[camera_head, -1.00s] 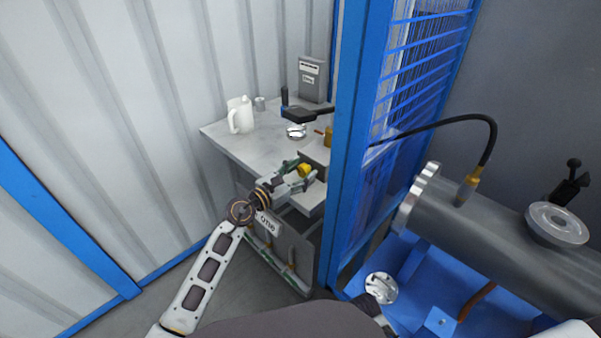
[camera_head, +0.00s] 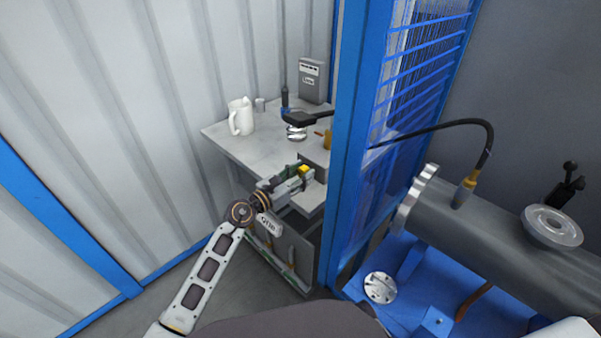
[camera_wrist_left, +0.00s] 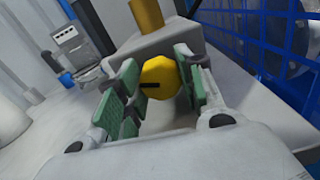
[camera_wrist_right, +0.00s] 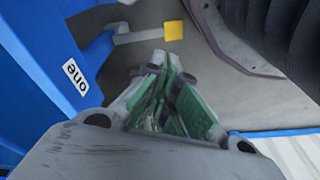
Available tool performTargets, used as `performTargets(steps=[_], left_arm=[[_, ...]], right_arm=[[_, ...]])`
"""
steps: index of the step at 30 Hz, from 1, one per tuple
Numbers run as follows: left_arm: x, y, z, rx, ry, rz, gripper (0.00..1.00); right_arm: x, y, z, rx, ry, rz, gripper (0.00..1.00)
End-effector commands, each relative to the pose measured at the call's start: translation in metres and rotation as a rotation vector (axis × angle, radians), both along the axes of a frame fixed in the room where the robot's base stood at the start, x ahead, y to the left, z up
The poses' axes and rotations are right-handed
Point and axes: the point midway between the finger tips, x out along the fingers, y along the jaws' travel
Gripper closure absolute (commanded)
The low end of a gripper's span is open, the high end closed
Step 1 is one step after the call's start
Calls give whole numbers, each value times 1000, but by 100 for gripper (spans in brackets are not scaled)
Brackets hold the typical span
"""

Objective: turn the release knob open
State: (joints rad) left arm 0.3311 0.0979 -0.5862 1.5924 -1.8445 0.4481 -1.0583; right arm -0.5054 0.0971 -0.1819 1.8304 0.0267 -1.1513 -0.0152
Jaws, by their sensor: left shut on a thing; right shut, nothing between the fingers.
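The yellow release knob (camera_head: 303,169) sits on the front of a grey block (camera_head: 315,152) on the bench. In the left wrist view the knob (camera_wrist_left: 160,77) is round and faceted, with a dark mark pointing left. My left gripper (camera_head: 299,177) is shut on it; its green-padded fingers (camera_wrist_left: 155,88) stand on both sides of the knob. My right gripper (camera_wrist_right: 165,65) is shut and empty in the right wrist view, well away from the knob.
A white jug (camera_head: 240,117), a small grey cup (camera_head: 260,104), a black-handled tool (camera_head: 308,118) and a grey box (camera_head: 312,80) stand on the bench (camera_head: 230,140). A blue mesh partition (camera_head: 350,150) rises close to its right. Beyond lies a large flanged grey cylinder (camera_head: 500,225).

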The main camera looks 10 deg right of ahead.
Motion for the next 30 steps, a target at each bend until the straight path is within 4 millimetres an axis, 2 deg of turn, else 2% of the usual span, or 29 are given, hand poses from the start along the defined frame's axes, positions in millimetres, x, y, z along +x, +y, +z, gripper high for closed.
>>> performTargets(steps=[30], left_arm=[[1, 1, 2, -129, 195, 1, 86]], right_arm=[[-19, -27, -81, -30, -37, -13, 100]])
